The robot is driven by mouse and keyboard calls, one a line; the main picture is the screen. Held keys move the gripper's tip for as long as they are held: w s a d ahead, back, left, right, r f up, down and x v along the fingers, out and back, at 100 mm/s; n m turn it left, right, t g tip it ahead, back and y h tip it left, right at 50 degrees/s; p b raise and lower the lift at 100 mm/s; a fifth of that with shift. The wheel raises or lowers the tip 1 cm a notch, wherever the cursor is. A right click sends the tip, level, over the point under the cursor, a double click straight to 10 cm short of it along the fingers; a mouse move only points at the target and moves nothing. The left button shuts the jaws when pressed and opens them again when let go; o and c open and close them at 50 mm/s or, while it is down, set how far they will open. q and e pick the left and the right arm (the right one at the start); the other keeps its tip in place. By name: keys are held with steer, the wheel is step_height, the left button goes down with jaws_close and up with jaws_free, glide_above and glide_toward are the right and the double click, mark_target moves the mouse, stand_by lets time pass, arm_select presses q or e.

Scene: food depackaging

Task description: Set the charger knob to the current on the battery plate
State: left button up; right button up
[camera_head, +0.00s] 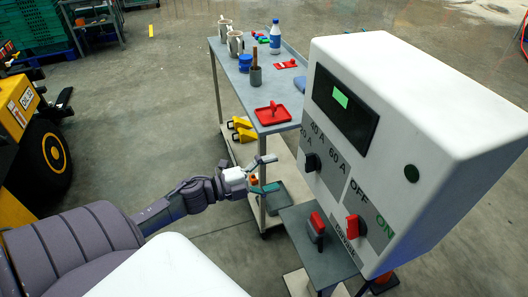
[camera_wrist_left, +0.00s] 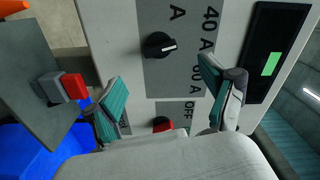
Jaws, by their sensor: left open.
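The white charger (camera_head: 440,80) stands at the right in the head view, with labels 20 A, 40 A and 60 A around its black knob (camera_head: 312,162). In the left wrist view the knob (camera_wrist_left: 155,45) shows a white mark that appears to point towards 40 A. A red switch (camera_head: 352,227) sits below by the OFF and ON labels. My left gripper (camera_head: 267,174) is open and empty, left of the panel and apart from the knob. Its two teal fingertips (camera_wrist_left: 166,83) show below the knob in the wrist view. I see no readable battery plate. My right gripper is not in view.
A grey cart (camera_head: 235,75) behind holds mugs, a bottle (camera_head: 275,37), a cup and a red tray (camera_head: 272,113). A small table (camera_head: 325,262) under the charger carries a red-and-grey item (camera_head: 317,223). A yellow vehicle (camera_head: 20,105) stands at the left. Floor between is clear.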

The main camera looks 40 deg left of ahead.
arm_select(q)
steer(key=shift+v, duration=1.25)
steer(key=shift+f, duration=0.1)
